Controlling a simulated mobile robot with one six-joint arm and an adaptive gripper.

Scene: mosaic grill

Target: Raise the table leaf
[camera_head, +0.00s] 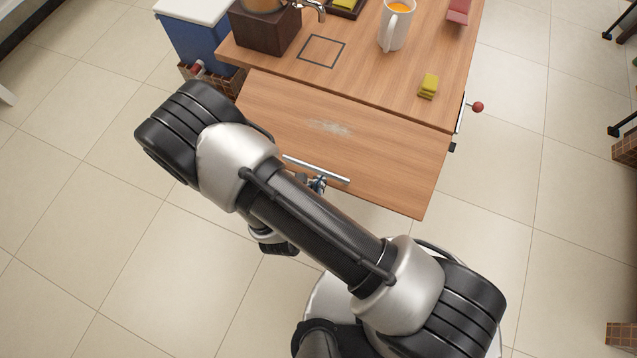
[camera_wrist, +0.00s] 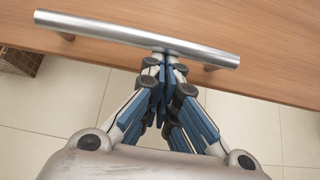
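The table leaf (camera_head: 385,165) is a wooden panel along the table's near edge. It looks spread outward from the tabletop (camera_head: 440,60), but its exact tilt is hard to judge. A silver bar handle (camera_head: 335,175) is fixed near its outer edge and spans the wrist view (camera_wrist: 95,27). My gripper (camera_head: 318,184) is at the middle of the handle. In the wrist view its fingers (camera_wrist: 167,60) are drawn together, with the tips at the bar's lower edge. They do not visibly wrap around the bar. My arm hides the leaf's outer left part.
A red-knobbed metal bracket (camera_head: 477,107) is at the table's right side; another red knob (camera_head: 197,67) is at the left. A mug (camera_head: 396,25), a yellow sponge (camera_head: 428,86) and a dark wooden box (camera_head: 266,30) stand on the tabletop. A blue cooler (camera_head: 200,40) stands left.

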